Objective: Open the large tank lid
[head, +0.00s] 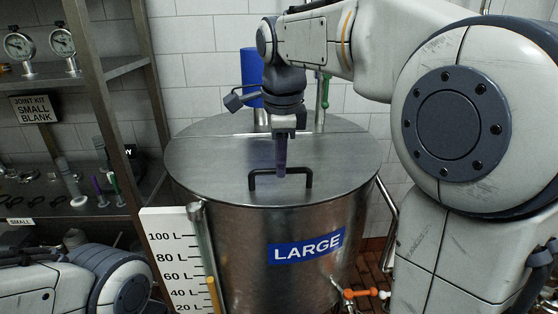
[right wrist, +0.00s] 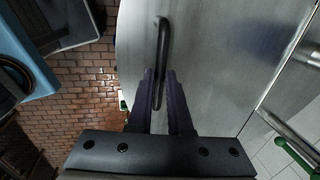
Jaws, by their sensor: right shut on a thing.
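The large tank (head: 235,250) is a steel drum with a blue LARGE label. Its grey metal lid (head: 215,165) lies flat on top, with a seam across it towards the back. A black bar handle (head: 310,178) stands up near the lid's front edge. My right gripper (head: 281,174) points down at the handle and is shut on it. In the right wrist view the fingers (right wrist: 160,74) sit on both sides of the handle (right wrist: 162,35), with the lid (right wrist: 215,50) behind. My left gripper is out of view; only part of that arm shows at the lower left.
A white litre scale (head: 170,250) with a tube stands at the tank's front left. A valve with an orange handle (head: 360,293) sits low at the right. Metal shelves (head: 125,130) with gauges and small parts stand at the left. A blue cylinder (head: 250,75) rises behind the tank.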

